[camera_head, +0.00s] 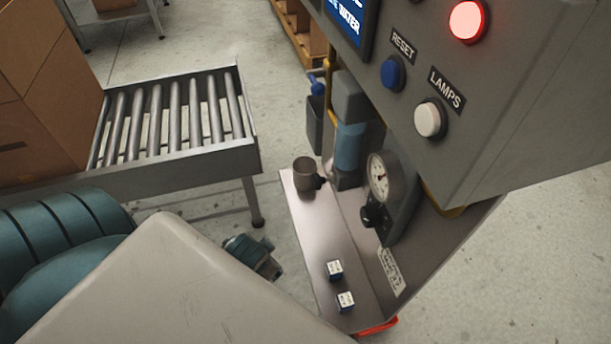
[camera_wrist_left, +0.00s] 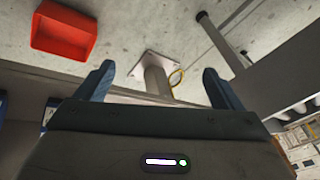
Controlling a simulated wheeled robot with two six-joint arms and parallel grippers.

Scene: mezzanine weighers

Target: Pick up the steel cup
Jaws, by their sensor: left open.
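The steel cup (camera_head: 304,174) is a small dark metal cup standing upright at the far end of a narrow metal shelf (camera_head: 318,236) in the head view. My left gripper (camera_head: 264,262) shows partly beyond my pale arm link, left of the shelf and nearer to me than the cup, clear of it. In the left wrist view its two blue fingers (camera_wrist_left: 157,83) are spread wide with nothing held between them. I cannot make out the cup in that view. My right gripper is in neither view.
A dial gauge (camera_head: 380,178) and control panel (camera_head: 490,110) stand right of the cup. A roller conveyor (camera_head: 170,120) is at left. A red bin (camera_wrist_left: 64,32) lies on the floor.

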